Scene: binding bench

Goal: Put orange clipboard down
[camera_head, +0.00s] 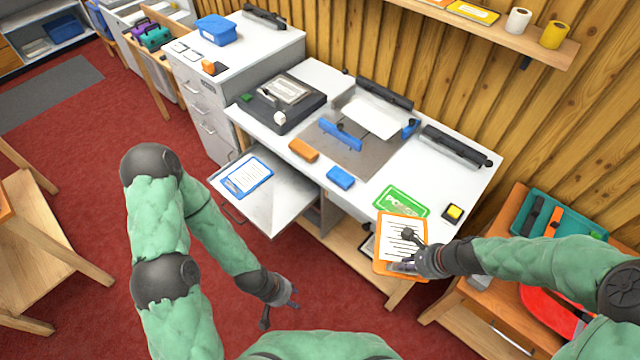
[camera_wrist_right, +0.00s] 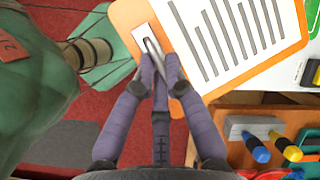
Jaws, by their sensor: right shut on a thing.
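The orange clipboard (camera_head: 398,238) has a white sheet with dark printed lines. In the head view it is at the front right corner of the white workbench (camera_head: 452,180), overlapping the corner and the lower edge of a green sign (camera_head: 402,201). My right gripper (camera_head: 409,258) is shut on its clip end; the right wrist view shows the fingers (camera_wrist_right: 160,72) closed on the metal clip, with the clipboard (camera_wrist_right: 225,45) reaching away from them. I cannot tell whether its underside touches the bench. My left gripper (camera_head: 280,306) is empty over the red floor, its fingers apart.
A blue clipboard (camera_head: 247,177) lies on a pulled-out shelf at the bench's left. Orange (camera_head: 304,150) and blue (camera_head: 341,177) blocks and a yellow-topped box (camera_head: 453,212) are on the bench. A wooden side table with tools (camera_head: 556,226) stands at right.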

